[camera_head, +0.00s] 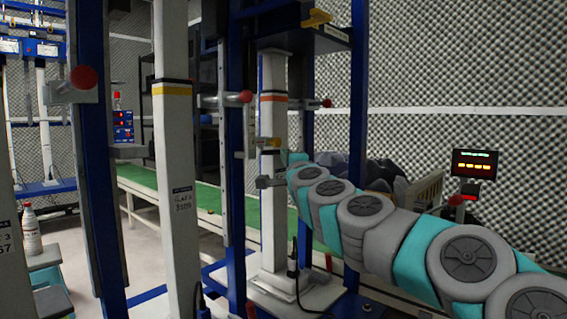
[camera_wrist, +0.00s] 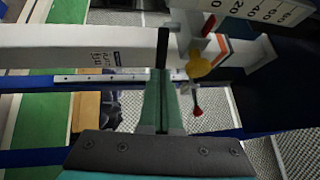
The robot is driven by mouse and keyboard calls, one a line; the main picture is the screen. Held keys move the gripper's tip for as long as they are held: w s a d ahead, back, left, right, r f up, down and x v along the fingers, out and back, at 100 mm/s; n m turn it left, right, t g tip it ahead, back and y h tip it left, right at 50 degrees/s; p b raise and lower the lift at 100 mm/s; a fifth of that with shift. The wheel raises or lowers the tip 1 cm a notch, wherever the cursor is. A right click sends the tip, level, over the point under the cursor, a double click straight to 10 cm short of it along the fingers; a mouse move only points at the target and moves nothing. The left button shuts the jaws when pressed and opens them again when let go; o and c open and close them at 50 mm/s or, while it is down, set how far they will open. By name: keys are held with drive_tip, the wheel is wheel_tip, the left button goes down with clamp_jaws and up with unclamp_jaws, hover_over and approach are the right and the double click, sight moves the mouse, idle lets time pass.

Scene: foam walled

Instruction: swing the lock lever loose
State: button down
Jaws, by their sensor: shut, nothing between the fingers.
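A lever with a red ball knob (camera_wrist: 197,112) shows in the wrist view, just right of my fingers. Its short rod runs up towards a yellow round part (camera_wrist: 200,65) beside a white column (camera_wrist: 110,45). My gripper (camera_wrist: 162,75) is shut and empty, its greenish fingers pointing at the column, with the lever apart from them in the picture. In the head view my gripper (camera_head: 287,158) is at the striped white column, near a yellow-tipped part (camera_head: 271,142). Red-knobbed levers stand out above it, at left (camera_head: 246,96) and right (camera_head: 327,103). I cannot tell which one the wrist view shows.
Blue uprights (camera_head: 235,200) and another white column (camera_head: 172,170) stand close on the left. A green-topped bench (camera_head: 205,196) lies behind. A red indicator panel (camera_head: 475,163) is at the right. A black cable (camera_head: 294,262) hangs below my arm.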

drive_tip(key=shift+w+d, duration=0.1)
drive_tip(key=shift+w, duration=0.2)
idle(0.6)
